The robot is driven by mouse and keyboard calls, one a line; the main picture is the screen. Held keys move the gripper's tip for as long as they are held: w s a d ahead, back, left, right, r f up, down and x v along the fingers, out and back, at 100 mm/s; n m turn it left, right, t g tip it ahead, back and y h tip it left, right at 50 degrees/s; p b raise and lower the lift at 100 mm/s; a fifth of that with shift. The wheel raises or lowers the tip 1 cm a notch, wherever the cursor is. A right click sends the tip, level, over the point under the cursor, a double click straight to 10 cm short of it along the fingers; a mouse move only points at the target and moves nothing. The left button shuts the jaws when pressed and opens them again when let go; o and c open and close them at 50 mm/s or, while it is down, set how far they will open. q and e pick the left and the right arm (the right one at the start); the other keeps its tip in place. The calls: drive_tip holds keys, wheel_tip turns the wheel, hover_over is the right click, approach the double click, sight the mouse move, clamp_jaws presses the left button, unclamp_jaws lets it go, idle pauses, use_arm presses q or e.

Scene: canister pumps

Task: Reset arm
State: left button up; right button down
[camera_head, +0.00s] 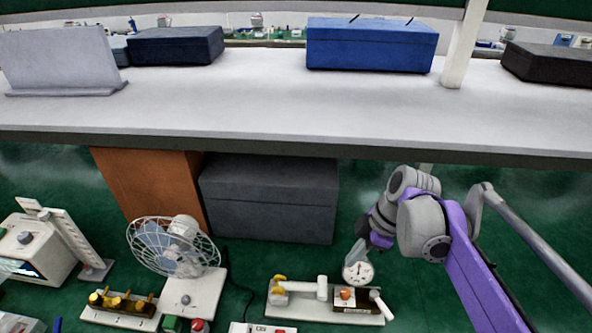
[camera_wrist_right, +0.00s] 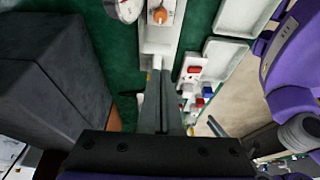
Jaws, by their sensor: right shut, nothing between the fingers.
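My right gripper (camera_head: 358,252) is at the end of my purple arm, over the green bench just behind the round dial gauge (camera_head: 358,272) of the canister pump. In the right wrist view its two grey fingers (camera_wrist_right: 160,78) are together with nothing between them. The pump's white base (camera_head: 300,312) carries a white cylinder, a yellow part and an orange knob (camera_head: 346,294). In the right wrist view the orange knob (camera_wrist_right: 160,15) and gauge (camera_wrist_right: 127,9) show beyond the fingertips. I cannot tell whether the fingers touch the pump. My left gripper is not in view.
A wire-caged fan (camera_head: 172,250) and a brass-weight stand (camera_head: 122,308) are left of the pump. A dark grey box (camera_head: 270,200) stands behind, under a raised white shelf (camera_head: 240,100). In the right wrist view, white trays (camera_wrist_right: 222,62) and a red-switched unit (camera_wrist_right: 193,70) lie right.

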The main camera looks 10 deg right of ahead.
drive_tip(key=s+a+f+m+t+h, duration=0.3)
drive_tip(key=s+f+m, duration=0.6)
drive_tip(key=s+m, duration=0.3)
drive_tip(key=m+t, duration=0.1)
drive_tip(key=m, duration=0.1)
drive_tip(key=shift+s+a+f+m+h, duration=0.15)
drive_tip(key=shift+s+f+m+h, duration=0.15)
drive_tip(key=shift+s+m+h, duration=0.1)
drive_tip(key=c, duration=1.5)
unclamp_jaws()
drive_tip(key=shift+c, duration=0.2)
